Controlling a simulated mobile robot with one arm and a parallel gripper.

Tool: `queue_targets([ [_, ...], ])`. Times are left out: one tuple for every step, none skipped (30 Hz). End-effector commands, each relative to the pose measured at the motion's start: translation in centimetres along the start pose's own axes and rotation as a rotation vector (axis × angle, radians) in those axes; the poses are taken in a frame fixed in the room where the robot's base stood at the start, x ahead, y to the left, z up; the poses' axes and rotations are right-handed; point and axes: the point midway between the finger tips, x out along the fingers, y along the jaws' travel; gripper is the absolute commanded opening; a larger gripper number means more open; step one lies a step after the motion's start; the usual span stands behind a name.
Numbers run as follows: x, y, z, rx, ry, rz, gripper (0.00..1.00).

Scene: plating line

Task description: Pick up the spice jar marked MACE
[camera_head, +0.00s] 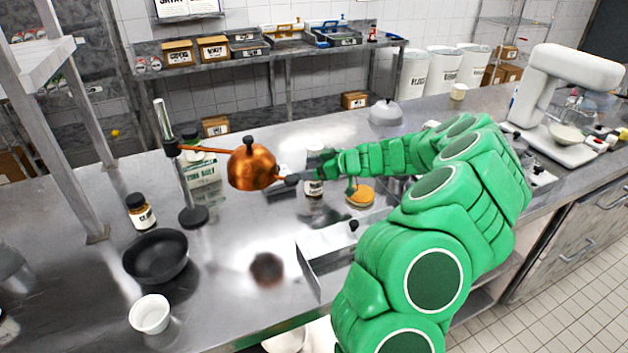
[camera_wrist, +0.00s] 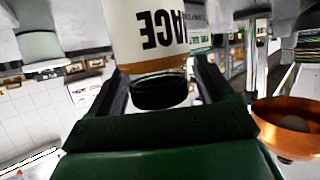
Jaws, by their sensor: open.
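The spice jar marked MACE (camera_wrist: 158,35) has a white label with black letters and a black lid (camera_wrist: 160,92). It appears upside down in the wrist view. My gripper (camera_wrist: 163,88) is open, with its dark fingers on either side of the lid. I cannot tell whether either finger touches it. In the head view the jar (camera_head: 314,188) stands on the steel counter, partly hidden by my gripper (camera_head: 318,162), which reaches in from the right at its upper part.
A copper dome (camera_head: 252,167) hangs from a stand just left of my gripper. Another dark-lidded jar (camera_head: 140,212), a black bowl (camera_head: 156,257) and a white cup (camera_head: 150,314) are at left. A metal bin (camera_head: 327,247) stands in front.

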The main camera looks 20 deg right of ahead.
Motion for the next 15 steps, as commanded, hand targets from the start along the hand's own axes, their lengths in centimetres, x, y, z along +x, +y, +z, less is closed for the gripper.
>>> queue_targets([
  [0.13, 0.01, 0.01, 0.000, 0.000, 0.000, 0.81],
  [0.15, 0.01, 0.00, 0.000, 0.000, 0.000, 0.81],
  [0.15, 0.02, -0.01, 0.000, 0.000, 0.001, 0.81],
  [0.14, 0.01, -0.01, 0.000, 0.000, 0.000, 0.81],
  [0.13, 0.01, -0.02, 0.000, 0.001, 0.000, 0.81],
  [0.13, 0.01, -0.03, 0.000, 0.001, 0.000, 0.81],
  [0.12, 0.01, -0.03, 0.000, 0.001, 0.000, 0.81],
  [0.12, 0.01, -0.03, 0.000, 0.001, 0.000, 0.78],
  [0.11, 0.01, -0.04, 0.000, 0.001, 0.000, 0.72],
  [0.11, 0.01, -0.04, 0.000, 0.001, 0.000, 0.67],
  [0.11, 0.00, -0.04, 0.000, 0.001, 0.000, 0.63],
  [0.11, 0.01, -0.04, -0.001, 0.001, 0.000, 0.57],
  [0.11, 0.01, -0.04, 0.000, 0.001, 0.000, 0.52],
  [0.11, 0.00, -0.04, 0.000, 0.001, 0.000, 0.47],
  [0.11, 0.00, -0.04, -0.001, 0.001, 0.000, 0.41],
])
